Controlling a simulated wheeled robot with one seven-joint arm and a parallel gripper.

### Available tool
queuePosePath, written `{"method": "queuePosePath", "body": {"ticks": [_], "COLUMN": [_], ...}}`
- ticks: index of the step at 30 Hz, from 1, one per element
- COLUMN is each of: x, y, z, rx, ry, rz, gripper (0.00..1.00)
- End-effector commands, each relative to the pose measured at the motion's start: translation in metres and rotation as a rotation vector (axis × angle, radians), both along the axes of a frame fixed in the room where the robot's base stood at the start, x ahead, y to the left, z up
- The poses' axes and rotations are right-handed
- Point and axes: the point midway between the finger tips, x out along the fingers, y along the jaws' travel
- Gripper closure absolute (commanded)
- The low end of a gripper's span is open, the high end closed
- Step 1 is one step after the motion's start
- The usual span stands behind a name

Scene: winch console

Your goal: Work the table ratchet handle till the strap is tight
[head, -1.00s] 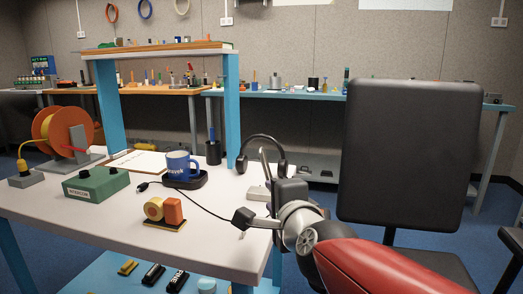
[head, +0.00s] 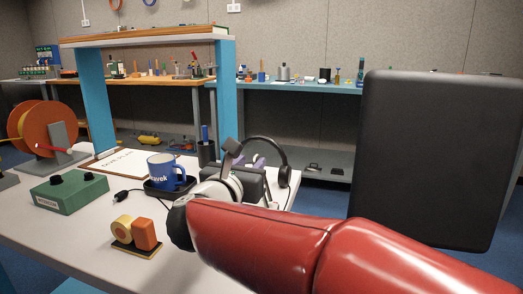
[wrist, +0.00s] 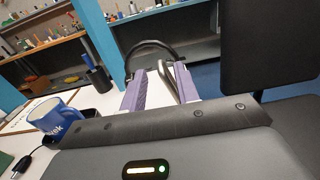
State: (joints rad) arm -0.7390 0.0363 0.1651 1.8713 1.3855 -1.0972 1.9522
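My gripper (head: 257,161) is over the right end of the white table (head: 92,230), with its purple fingertips just showing behind my wrist in the head view. In the wrist view the two purple fingers of my gripper (wrist: 160,70) stand apart. A thin silver bar, which looks like the ratchet handle (wrist: 168,82), slants between them, close to the right finger. A gap shows on its left, so the fingers are not closed on it. The ratchet's base and the strap are hidden behind my wrist.
A black headset (head: 284,165) stands just beyond my gripper. A black chair (head: 435,155) stands right.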

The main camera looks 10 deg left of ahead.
Motion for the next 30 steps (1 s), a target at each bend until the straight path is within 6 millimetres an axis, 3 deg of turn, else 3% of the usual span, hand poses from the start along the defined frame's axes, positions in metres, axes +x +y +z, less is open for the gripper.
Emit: {"method": "queuePosePath", "body": {"ticks": [10,22,29,30], "x": [0.052,0.061,0.061,0.061], "y": [-0.009,-0.010,-0.010,-0.010], "z": [0.002,0.001,0.001,0.001], "rx": [-0.004,-0.003,-0.004,-0.004], "ry": [0.000,-0.001,0.000,0.000], "rz": [0.000,0.001,0.002,0.002], "gripper": [0.69,0.69,0.99,1.00]}}
